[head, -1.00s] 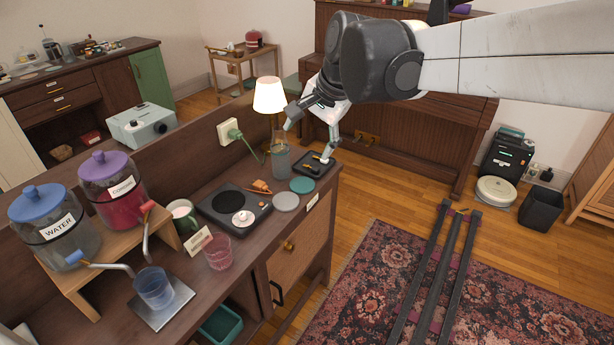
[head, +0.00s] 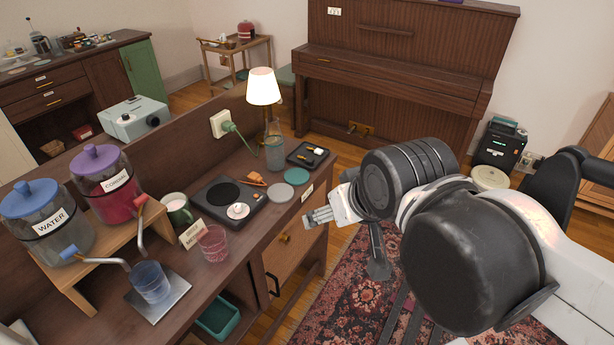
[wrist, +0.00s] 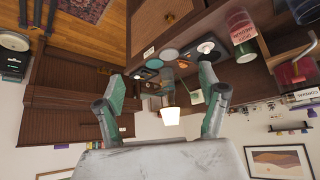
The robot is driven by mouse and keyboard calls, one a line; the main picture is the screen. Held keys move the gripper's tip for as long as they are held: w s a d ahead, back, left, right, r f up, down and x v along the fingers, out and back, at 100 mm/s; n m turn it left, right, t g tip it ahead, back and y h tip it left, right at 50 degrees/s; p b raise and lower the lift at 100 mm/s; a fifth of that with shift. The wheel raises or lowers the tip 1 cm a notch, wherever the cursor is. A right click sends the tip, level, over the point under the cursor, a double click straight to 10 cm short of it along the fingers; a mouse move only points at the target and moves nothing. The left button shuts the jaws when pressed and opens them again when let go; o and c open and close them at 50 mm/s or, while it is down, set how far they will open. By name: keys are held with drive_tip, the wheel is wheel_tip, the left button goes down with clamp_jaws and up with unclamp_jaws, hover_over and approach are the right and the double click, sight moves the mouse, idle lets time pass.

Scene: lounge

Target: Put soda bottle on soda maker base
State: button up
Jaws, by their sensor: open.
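The clear bottle (head: 275,152) with grey-blue liquid stands upright on the counter beside the lamp. Just right of it is a low black square unit (head: 307,154) with small fittings on top. It may be the soda maker base, but I cannot tell for sure. The bottle stands beside this unit, not on it. My gripper (head: 318,217) is at the counter's right front side, apart from the bottle. In the wrist view my gripper (wrist: 160,66) is open and empty, with the counter seen upside down beyond its fingers.
A lit lamp (head: 263,88) stands behind the bottle. A grey coaster (head: 280,193), a teal coaster (head: 297,176) and a black hot plate (head: 223,195) lie in front. A pink glass (head: 213,243) and two drink dispensers stand further left.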

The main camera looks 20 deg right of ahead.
idle(0.3)
drive_tip(key=w+a+f+m+g+y+b, duration=0.1)
drive_tip(key=w+m+y+b, duration=0.1)
drive_tip(key=w+m+b, duration=0.3)
drive_tip(key=w+a+m+y, duration=0.2)
drive_tip(key=w+m, duration=0.1)
drive_tip(key=w, duration=0.5)
drive_tip(key=m+t+y+b, duration=0.2)
drive_tip(key=m+y+b, duration=0.65)
drive_tip(key=m, duration=0.35)
approach(274, 143)
drive_tip(key=s+a+r, duration=0.2)
drive_tip(key=s+a, duration=0.1)
drive_tip(key=s, duration=0.1)
drive_tip(key=w+d+f+m+t+y+b, duration=0.1)
drive_tip(key=w+d+f+m+y+b, duration=0.3)
drive_tip(key=d+f, duration=0.3)
drive_tip(key=shift+h, duration=0.65)
drive_tip(key=x, duration=0.4)
drive_tip(key=b+x, duration=0.1)
drive_tip(key=x, duration=0.4)
drive_tip(key=w+x, duration=0.1)
drive_tip(key=x, duration=0.4)
drive_tip(key=shift+w+d+r, duration=0.15)
drive_tip(key=shift+d+r, duration=0.05)
drive_tip(key=shift+d, duration=0.05)
